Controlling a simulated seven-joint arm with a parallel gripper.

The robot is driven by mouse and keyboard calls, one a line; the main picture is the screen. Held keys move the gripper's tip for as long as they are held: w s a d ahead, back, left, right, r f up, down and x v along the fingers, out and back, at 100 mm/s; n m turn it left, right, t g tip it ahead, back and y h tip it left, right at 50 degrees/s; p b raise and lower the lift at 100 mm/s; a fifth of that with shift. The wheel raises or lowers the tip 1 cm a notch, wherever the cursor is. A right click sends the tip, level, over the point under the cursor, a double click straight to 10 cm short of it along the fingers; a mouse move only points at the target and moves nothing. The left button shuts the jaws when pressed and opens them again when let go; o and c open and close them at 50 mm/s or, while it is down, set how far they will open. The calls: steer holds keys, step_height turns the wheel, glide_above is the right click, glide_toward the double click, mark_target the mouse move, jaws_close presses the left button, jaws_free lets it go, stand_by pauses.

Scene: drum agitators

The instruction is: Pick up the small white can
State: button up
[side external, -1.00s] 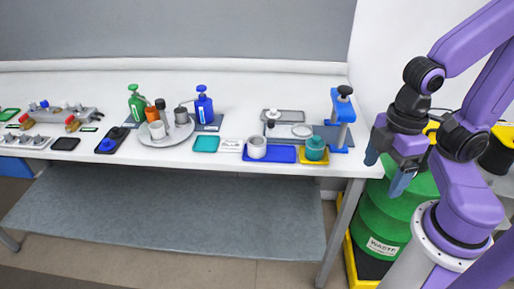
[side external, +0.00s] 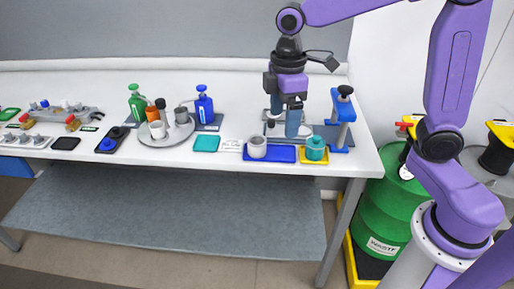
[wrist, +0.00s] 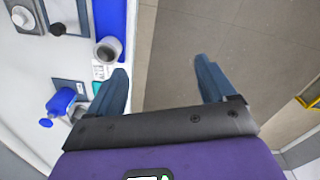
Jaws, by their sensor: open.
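A small white can (side external: 257,147) stands upright at the left end of a blue tray (side external: 283,154) near the table's front edge. A light can with an open, dark-looking top (wrist: 108,48) shows on the blue tray's end (wrist: 110,14) in the wrist view, left of my fingers. Another small whitish can (side external: 158,131) stands on the round grey tray (side external: 150,141). My gripper (side external: 283,120) points down above the table, up and to the right of the can on the blue tray. In the wrist view my gripper (wrist: 163,78) is open and empty.
A teal jar (side external: 315,148) on a yellow tray and a blue press (side external: 342,115) stand to the right. A teal pad (side external: 206,144) and white card (side external: 231,145) lie left. Pump bottles (side external: 203,106) stand farther back. The floor (wrist: 180,40) lies beyond the table edge.

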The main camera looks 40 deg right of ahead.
steer(key=w+d, duration=0.3)
steer(key=w, duration=0.9)
glide_above(257, 141)
steer(key=s+a, duration=0.2)
steer(key=f, duration=1.1)
steer(key=shift+s+d+f, duration=0.15)
steer(key=shift+d+f, duration=0.05)
steer(key=shift+f, duration=0.05)
steer(key=shift+w+f, duration=0.2)
steer(key=shift+f, duration=2.6)
steer(key=c, duration=1)
steer(key=shift+c, duration=0.2)
